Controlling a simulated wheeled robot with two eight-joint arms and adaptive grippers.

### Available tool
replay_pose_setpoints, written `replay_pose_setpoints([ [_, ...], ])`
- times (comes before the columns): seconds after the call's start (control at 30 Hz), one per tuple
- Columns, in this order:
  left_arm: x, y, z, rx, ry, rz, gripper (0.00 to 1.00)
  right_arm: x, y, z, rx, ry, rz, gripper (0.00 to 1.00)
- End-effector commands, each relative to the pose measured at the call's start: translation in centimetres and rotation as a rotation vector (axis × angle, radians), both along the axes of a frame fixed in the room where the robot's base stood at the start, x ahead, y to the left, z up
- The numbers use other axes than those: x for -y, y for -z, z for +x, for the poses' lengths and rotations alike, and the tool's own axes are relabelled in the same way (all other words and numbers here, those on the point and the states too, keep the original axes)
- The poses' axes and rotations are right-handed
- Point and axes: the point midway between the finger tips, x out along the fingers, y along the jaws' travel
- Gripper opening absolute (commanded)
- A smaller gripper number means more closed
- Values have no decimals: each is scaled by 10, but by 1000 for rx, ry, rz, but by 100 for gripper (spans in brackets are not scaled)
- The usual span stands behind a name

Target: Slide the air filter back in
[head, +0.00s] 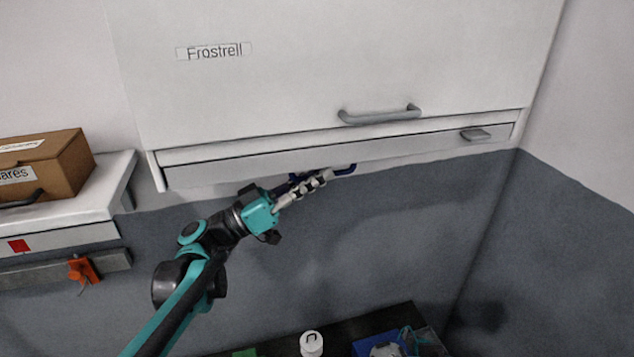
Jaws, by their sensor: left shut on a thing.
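A white cabinet (330,60) marked "Frostrell" hangs on the wall, with a narrow white panel (320,146) along its lower edge. Just below this panel, near its middle, shows a dark blue loop-like part (345,170); it appears to be the air filter's handle. The filter's body is not clearly visible. My left gripper (322,178) reaches up from the lower left and is shut on this blue part, its fingers hiding some of it. My right gripper is not in view.
The cabinet has a grey bar handle (380,115) and a small grey latch (475,134) at the lower right. A cardboard box (70,165) sits on a white shelf at left, above an orange clip (83,270). Below stand a white bottle (311,343) and a blue bin (362,346).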

Motion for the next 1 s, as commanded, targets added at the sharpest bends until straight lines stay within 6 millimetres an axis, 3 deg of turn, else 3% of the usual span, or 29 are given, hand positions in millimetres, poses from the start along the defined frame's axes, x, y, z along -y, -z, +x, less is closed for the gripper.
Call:
replay_pose_setpoints([
  [0.37,-1,-6,1,0,-1,-10,0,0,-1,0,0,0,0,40],
  [0.4,-1,-6,1,0,-1,-9,20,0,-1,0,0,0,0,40],
  [0.47,-1,-6,1,1,-1,-8,31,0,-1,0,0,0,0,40],
  [0.77,-2,-4,0,1,-1,-5,31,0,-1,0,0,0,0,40],
  [1.0,-30,9,-11,1,-5,-5,31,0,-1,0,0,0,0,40],
])
